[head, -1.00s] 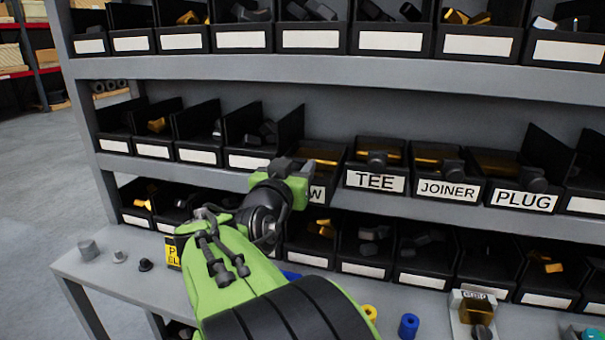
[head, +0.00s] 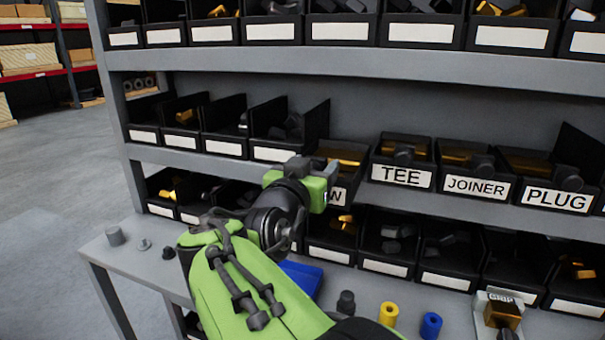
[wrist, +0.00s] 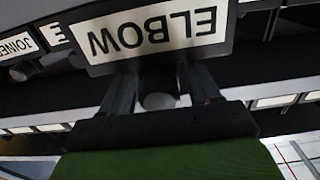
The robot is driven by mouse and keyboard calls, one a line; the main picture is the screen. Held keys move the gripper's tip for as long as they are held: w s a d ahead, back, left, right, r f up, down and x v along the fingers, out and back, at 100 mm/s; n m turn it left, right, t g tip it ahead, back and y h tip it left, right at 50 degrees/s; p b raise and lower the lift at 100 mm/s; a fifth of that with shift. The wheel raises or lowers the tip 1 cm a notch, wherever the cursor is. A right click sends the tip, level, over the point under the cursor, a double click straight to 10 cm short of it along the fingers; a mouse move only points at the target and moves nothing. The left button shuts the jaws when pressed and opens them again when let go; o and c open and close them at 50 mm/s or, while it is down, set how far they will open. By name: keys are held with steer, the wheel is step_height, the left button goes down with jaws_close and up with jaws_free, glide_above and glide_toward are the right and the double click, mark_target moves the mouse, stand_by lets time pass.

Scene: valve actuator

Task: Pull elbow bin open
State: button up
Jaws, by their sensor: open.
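The elbow bin (head: 345,158) is a black bin in the middle shelf row, left of the TEE bin. In the head view my gripper hides most of its front, and only the end of its label shows. In the wrist view its white ELBOW label (wrist: 152,33) reads upside down. A grey round knob (wrist: 158,90) stands out from the bin beside the label. My gripper (wrist: 158,92) is open, with one finger on each side of the knob. I cannot tell whether either finger touches it. In the head view my gripper (head: 322,180) is at the bin's front.
The TEE bin (head: 403,175), JOINER bin (head: 476,186) and PLUG bin (head: 556,198) stand to the right. More bins fill the rows above and below. A grey bench (head: 135,262) below holds a blue tray (head: 303,278) and small parts. Open floor (head: 50,180) lies at left.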

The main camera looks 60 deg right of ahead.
steer(key=s+a+b, duration=0.1)
steer(key=s+a, duration=0.1)
steer(key=a, duration=1.3)
steer(key=shift+s+a, duration=0.2)
steer(key=shift+a, duration=0.05)
